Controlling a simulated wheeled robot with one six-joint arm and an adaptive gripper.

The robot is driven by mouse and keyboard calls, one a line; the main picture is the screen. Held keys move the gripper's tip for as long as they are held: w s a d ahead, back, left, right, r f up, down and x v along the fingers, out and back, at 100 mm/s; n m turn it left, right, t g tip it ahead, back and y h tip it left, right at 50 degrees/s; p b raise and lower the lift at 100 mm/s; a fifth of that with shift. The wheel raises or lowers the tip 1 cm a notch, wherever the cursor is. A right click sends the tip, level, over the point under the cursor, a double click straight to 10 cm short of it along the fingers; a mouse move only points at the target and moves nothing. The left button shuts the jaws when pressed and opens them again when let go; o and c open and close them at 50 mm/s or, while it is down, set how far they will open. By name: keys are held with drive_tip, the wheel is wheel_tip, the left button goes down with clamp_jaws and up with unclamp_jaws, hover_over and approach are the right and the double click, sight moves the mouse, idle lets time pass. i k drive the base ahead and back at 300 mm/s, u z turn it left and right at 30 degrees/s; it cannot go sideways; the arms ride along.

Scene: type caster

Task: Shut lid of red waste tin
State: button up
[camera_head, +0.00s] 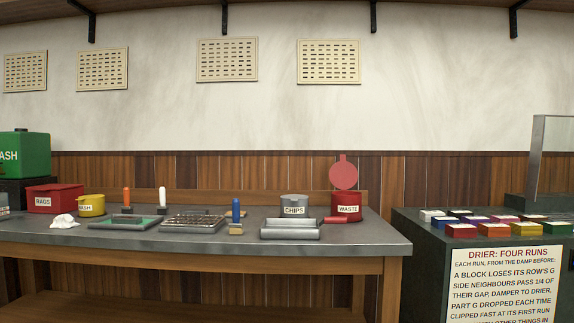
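The red waste tin (346,207) stands at the right end of the grey bench top, with a white label reading WASTE. Its round red lid (343,172) stands upright above the tin's back rim, so the tin is open. A red handle-like piece (335,220) lies on the bench just in front of the tin. My gripper is not in view.
Left of the tin stand a grey CHIPS tin (294,204) and a metal roller-like tray (291,229). Brushes, trays, a yellow tin (91,205) and a red RAGS box (55,198) fill the bench (380,240) leftward. A dark cabinet with coloured blocks (495,229) stands right.

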sight(343, 175)
drive_tip(key=u, duration=0.6)
drive_tip(key=i, duration=1.45)
drive_tip(key=z, duration=0.85)
drive_tip(key=i, duration=0.45)
drive_tip(key=z, duration=0.9)
drive_tip(key=k, duration=1.15)
drive_tip(key=u, duration=0.05)
drive_tip(key=i, duration=0.5)
drive_tip(key=u, duration=0.35)
